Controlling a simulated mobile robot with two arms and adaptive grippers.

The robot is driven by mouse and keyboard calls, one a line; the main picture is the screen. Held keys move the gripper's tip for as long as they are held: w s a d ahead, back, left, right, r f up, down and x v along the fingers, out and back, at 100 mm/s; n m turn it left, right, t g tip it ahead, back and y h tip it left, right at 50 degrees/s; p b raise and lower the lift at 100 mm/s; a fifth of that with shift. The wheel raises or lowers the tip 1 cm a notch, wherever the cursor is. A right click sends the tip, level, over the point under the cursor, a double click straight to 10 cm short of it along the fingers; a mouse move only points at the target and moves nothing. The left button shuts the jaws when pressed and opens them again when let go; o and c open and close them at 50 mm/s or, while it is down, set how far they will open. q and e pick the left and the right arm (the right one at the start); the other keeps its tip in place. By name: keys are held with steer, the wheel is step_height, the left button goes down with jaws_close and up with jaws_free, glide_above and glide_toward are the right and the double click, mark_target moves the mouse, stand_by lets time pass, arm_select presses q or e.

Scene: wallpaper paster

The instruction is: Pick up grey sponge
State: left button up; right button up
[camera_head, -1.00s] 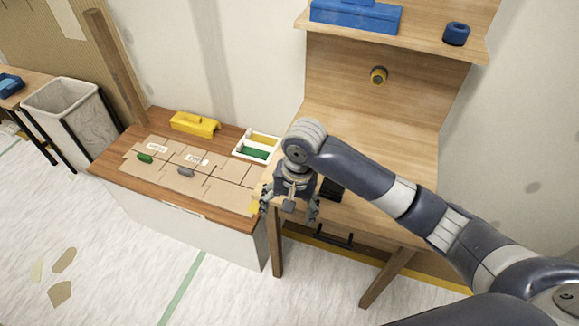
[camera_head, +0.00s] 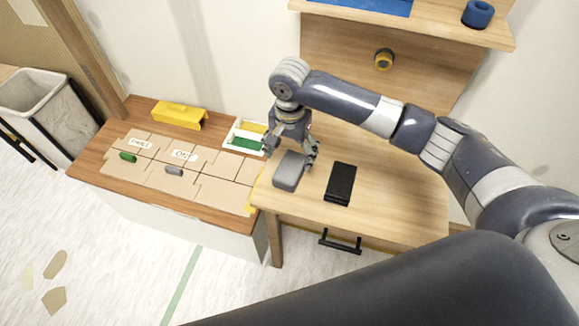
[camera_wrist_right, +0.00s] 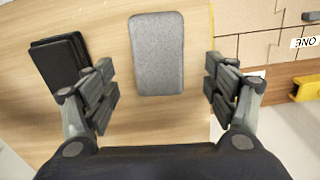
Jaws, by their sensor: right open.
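The grey sponge (camera_head: 289,170) lies on the wooden desk near its left front corner. It also shows in the right wrist view (camera_wrist_right: 156,55) as a rounded grey block, flat on the wood, ahead of the fingers and centred between them. My right gripper (camera_head: 292,155) is open and empty just behind and above the sponge in the head view. Its two fingers show wide apart in the right wrist view (camera_wrist_right: 162,95). I cannot tell its exact height over the desk. My left gripper is not in view.
A black flat object (camera_head: 341,184) lies right of the sponge. The desk (camera_head: 400,210) is clear to the right.

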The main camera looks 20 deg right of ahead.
mark_target(291, 166)
steer(key=shift+f, duration=0.7)
steer(key=f, duration=0.5)
steer(key=shift+s+p, duration=0.2)
steer(key=shift+p, duration=0.2)
steer(key=shift+c, duration=0.8)
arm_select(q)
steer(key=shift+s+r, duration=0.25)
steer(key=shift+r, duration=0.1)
arm_select(e)
steer(key=c, duration=0.9)
